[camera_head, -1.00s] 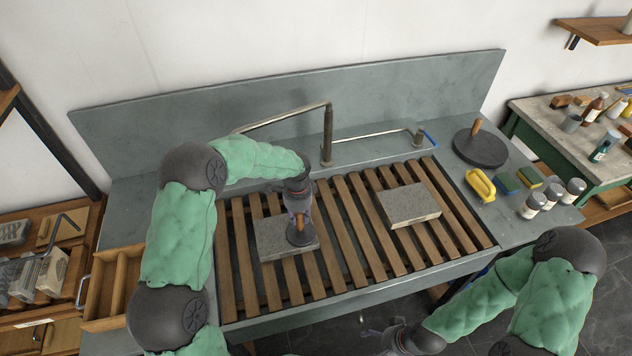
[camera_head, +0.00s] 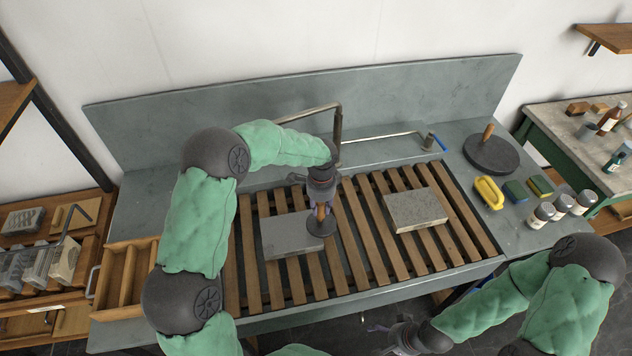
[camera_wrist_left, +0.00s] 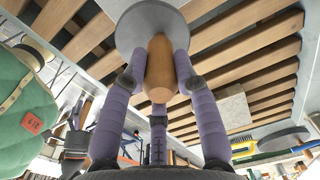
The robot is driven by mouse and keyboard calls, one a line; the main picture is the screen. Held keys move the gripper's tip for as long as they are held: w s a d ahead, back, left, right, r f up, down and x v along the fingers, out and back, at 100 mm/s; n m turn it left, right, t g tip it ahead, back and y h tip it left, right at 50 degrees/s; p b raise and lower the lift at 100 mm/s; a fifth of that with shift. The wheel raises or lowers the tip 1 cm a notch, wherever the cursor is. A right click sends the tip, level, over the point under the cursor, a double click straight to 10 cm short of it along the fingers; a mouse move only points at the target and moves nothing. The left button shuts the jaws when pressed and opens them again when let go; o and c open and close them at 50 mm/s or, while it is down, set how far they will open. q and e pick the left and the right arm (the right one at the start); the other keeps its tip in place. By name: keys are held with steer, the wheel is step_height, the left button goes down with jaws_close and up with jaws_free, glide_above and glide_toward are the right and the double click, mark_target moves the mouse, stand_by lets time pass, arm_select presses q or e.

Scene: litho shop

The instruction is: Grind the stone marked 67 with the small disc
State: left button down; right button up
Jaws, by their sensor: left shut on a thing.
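My left gripper (camera_head: 320,200) is shut on the wooden handle (camera_wrist_left: 158,70) of the small disc (camera_head: 321,225). The handle stands upright and the grey disc (camera_wrist_left: 150,24) is flat below it. The disc lies over the right end of a grey stone (camera_head: 288,236) on the wooden slats, apparently on its top face. A second, lighter stone (camera_head: 416,209) lies on the slats to the right. No number can be read on either stone. My right gripper (camera_head: 402,340) is low at the bottom edge, away from the stones, with its fingers unclear.
The slatted rack (camera_head: 357,235) fills the sink. A bent tap pipe (camera_head: 338,128) rises behind it. A large disc with a handle (camera_head: 490,154), a yellow brush (camera_head: 488,193), sponges and several jars stand at the right. An open drawer (camera_head: 128,285) is at the left.

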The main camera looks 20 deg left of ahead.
arm_select(q)
steer(key=shift+w+d+r+p, duration=0.15)
steer(key=shift+r+p, duration=0.3)
steer(key=shift+r, duration=0.65)
steer(key=shift+r+p, duration=0.55)
steer(key=shift+r, duration=0.3)
